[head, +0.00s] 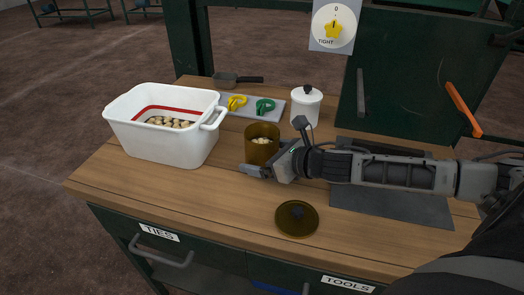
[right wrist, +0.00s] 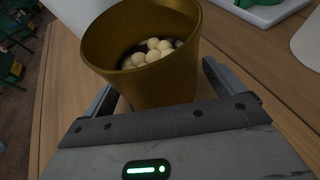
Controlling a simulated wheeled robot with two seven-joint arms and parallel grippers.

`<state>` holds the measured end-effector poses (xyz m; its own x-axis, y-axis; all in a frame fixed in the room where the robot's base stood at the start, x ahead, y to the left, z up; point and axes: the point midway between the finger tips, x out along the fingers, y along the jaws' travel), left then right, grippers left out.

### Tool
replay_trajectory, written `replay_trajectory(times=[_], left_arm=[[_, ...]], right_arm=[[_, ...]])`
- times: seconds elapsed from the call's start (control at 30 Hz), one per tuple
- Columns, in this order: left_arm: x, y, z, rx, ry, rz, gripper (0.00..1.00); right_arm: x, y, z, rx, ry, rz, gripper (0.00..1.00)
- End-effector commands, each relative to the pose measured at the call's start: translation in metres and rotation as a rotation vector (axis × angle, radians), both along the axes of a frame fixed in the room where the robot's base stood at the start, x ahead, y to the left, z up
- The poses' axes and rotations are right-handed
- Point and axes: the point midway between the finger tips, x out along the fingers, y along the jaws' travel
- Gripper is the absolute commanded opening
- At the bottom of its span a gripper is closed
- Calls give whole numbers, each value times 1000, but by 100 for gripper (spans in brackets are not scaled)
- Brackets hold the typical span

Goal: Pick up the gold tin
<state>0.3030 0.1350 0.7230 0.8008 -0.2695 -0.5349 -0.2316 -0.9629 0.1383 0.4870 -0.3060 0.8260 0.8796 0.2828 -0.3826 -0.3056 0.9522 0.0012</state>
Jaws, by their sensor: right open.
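The gold tin (head: 262,150) stands upright and open on the wooden table, with pale round pieces inside. In the right wrist view the tin (right wrist: 150,75) sits between the two fingers of my right gripper (right wrist: 158,85). My right gripper (head: 262,170) is low at the near side of the tin, open, with a finger on either side. I cannot tell whether the fingers touch it. My left gripper is not in view.
A white bin (head: 160,144) with pale pieces stands at the left. A white lidded canister (head: 306,106), a grey tray (head: 270,116) with yellow and green ties, and a scoop (head: 237,79) are behind. A dark mat (head: 390,205) lies under my right arm.

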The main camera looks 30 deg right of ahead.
Motion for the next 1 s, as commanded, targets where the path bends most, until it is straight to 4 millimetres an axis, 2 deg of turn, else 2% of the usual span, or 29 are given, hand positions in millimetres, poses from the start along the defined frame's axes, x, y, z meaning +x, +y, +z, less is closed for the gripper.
replay_trajectory(times=[0.1, 0.37, 0.47, 0.6, 1.0], left_arm=[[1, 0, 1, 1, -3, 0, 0], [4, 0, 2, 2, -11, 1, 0], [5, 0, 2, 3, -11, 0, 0], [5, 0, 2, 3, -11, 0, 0], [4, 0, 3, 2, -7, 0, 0]], right_arm=[[7, 3, -2, 1, -2, 0, 94], [8, 3, -3, -1, 0, 1, 94], [8, 3, -3, -1, 0, 1, 69], [8, 3, -3, -1, 0, 1, 30], [9, 3, 6, -3, -6, 4, 30]])
